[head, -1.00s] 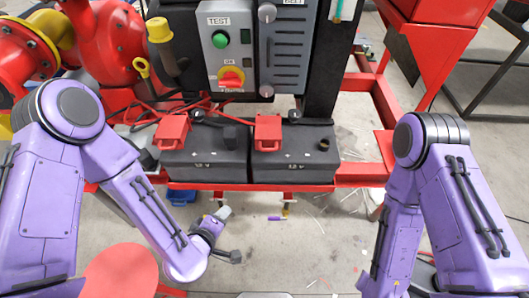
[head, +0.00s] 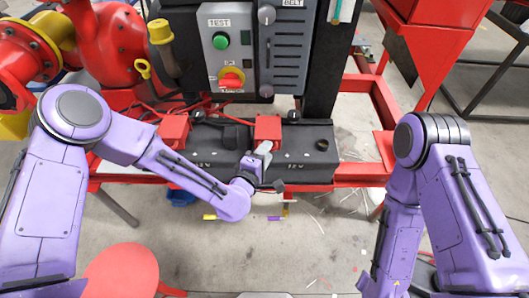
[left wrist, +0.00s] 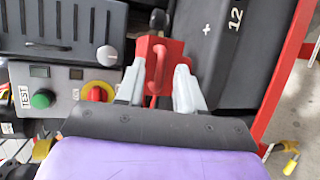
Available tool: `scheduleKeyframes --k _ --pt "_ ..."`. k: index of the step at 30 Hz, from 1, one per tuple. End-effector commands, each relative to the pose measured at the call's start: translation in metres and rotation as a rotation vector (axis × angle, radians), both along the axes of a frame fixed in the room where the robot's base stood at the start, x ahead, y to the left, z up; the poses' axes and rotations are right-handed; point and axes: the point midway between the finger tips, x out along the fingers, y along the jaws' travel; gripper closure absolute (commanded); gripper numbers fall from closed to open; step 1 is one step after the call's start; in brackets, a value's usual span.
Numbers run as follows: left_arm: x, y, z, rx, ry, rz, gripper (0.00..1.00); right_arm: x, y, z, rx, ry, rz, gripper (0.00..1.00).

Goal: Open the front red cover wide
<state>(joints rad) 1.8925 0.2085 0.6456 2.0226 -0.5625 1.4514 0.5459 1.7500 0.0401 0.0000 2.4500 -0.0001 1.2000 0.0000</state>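Two red covers sit on top of the dark batteries in the head view, one on the left (head: 174,130) and one on the right (head: 268,127). I cannot tell by name which is the front one. My left gripper (head: 264,152) is at the near side of the right cover. In the left wrist view, a red cover (left wrist: 145,46) with a raised loop handle lies ahead, and my left gripper (left wrist: 158,84) has its two grey fingers apart on either side of the handle. I cannot tell whether they touch it. The cover looks closed. My right gripper is out of frame.
The dark battery (head: 310,150) stands on a red frame (head: 360,172). Behind it is a grey control box (head: 222,45) with a green button and a red-yellow switch. Red pump pipework stands at left. Open floor lies in front.

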Motion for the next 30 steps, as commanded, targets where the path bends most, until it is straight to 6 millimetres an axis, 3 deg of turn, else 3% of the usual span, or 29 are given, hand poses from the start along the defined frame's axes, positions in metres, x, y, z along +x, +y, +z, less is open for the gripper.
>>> scheduleKeyframes --k 3,6,7,30 --pt "-0.0004 0.0001 -0.0003 0.000 0.001 0.000 0.63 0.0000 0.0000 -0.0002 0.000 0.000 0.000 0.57" --pt "-0.0004 0.0002 -0.0003 0.000 0.001 0.000 0.96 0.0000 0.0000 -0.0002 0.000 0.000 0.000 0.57" --pt "-0.0005 0.0003 -0.0003 0.000 0.001 0.000 1.00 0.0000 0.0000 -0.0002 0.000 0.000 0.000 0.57" --pt "-0.0006 0.0010 -0.0005 0.002 0.001 0.002 1.00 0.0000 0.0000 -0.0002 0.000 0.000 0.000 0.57"
